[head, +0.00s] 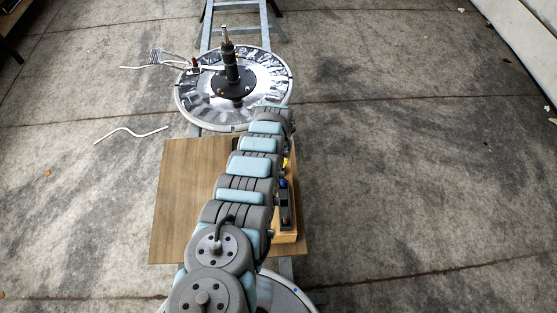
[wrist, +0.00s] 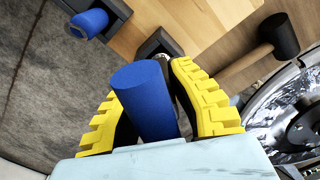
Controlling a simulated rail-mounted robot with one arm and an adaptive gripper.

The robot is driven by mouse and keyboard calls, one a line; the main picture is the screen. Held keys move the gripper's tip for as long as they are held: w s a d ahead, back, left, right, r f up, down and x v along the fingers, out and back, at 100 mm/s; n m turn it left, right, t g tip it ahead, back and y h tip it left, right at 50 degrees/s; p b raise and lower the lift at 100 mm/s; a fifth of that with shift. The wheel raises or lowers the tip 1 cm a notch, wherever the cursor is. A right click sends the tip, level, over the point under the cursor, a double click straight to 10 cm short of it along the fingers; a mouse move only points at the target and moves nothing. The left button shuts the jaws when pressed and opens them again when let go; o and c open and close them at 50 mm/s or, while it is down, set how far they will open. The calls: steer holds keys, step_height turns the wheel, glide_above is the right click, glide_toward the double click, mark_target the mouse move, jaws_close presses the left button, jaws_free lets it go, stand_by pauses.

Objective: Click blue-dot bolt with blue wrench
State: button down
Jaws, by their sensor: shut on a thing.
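In the wrist view, my gripper (wrist: 150,85) has its yellow fingers shut around a thick blue handle (wrist: 150,100), likely that of the blue wrench. The tool's working end is mostly hidden behind the handle. A wooden holder (wrist: 118,25) with dark brackets lies just beyond it. In the head view, my arm hides the gripper and the held tool. The barber chair's round base (head: 193,108) stands beyond the board, with a dark column (head: 231,70) rising from its centre. Bolts around the column are too small to tell apart, and I cannot make out a blue dot.
Another blue-handled tool (wrist: 90,22) sits in a bracket at upper left of the wrist view. A mallet (wrist: 278,35) with a black head lies at upper right. A wooden board (head: 180,200) lies under my arm. White cables (head: 130,132) lie left of the base.

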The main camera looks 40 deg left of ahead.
steer(key=c, duration=1)
jaws_free()
steer(key=shift+c, duration=0.2)
steer(key=shift+r, duration=0.15)
steer(key=shift+w+r, duration=0.1)
steer(key=shift+r, duration=5.8)
steer(key=shift+f, duration=0.1)
